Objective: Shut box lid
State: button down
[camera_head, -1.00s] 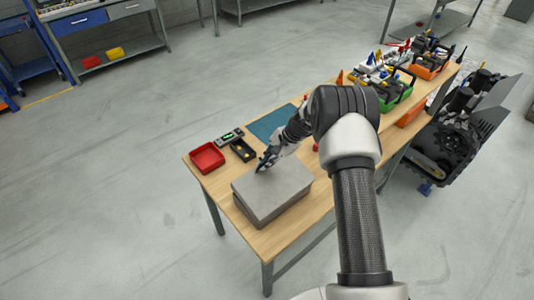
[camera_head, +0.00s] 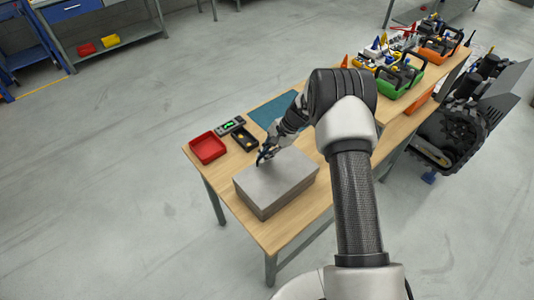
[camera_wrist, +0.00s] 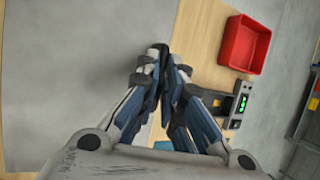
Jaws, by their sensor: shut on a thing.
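The grey box (camera_head: 262,212) stands on the near end of the wooden table. Its flat grey lid (camera_head: 277,177) lies over the top and looks about level; I cannot tell whether any gap is left at the seam. In the wrist view the lid (camera_wrist: 80,60) fills the left side as a plain grey surface. My gripper (camera_head: 262,158) is at the lid's far-left edge, fingers pointing down. In the wrist view my gripper (camera_wrist: 163,52) has its fingertips together at that edge, shut on the lid; the fingers hide the contact.
A red tray (camera_head: 208,148), a device with a green display (camera_head: 230,125) and a small black tray (camera_head: 244,140) lie close beyond the box on the wooden table (camera_head: 285,237). A teal mat (camera_head: 270,112) lies behind my gripper. Toolboxes (camera_head: 400,78) crowd the far end.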

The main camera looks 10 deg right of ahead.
jog(key=shift+w+a+r, duration=0.1)
jog(key=shift+w+a, duration=0.15)
jog(key=shift+w, duration=0.1)
jog(key=c, duration=1.7)
grip_release()
jog(key=shift+w+a+f, duration=0.15)
jog(key=shift+w+f, duration=0.05)
jog(key=shift+f, duration=0.05)
jog(key=shift+s, duration=0.1)
jog(key=v, duration=1.2)
